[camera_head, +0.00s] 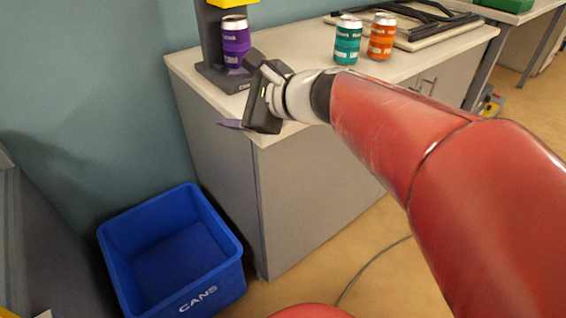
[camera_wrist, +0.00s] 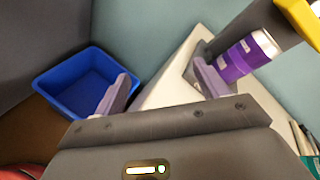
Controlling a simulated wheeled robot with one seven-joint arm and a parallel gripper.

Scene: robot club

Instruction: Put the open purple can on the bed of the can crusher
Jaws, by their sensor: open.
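The purple can (camera_head: 235,45) has a silver top and stands upright on the dark bed of the can crusher (camera_head: 213,72), below its yellow part (camera_head: 232,3). Part of its lower right side is close to or behind my gripper. I cannot tell whether its top is open. My gripper (camera_head: 236,99) is open and empty, just in front of the crusher near the counter's left corner. In the wrist view the open fingers (camera_wrist: 163,86) have nothing between them. The purple can (camera_wrist: 240,57) is beyond the right finger, outside the gap.
A teal can (camera_head: 347,40) and an orange can (camera_head: 382,37) stand on the counter (camera_head: 300,50) to the right, near a dark frame on a board. A blue bin (camera_head: 172,250) marked CANS is on the floor left of the cabinet. A cable lies on the floor.

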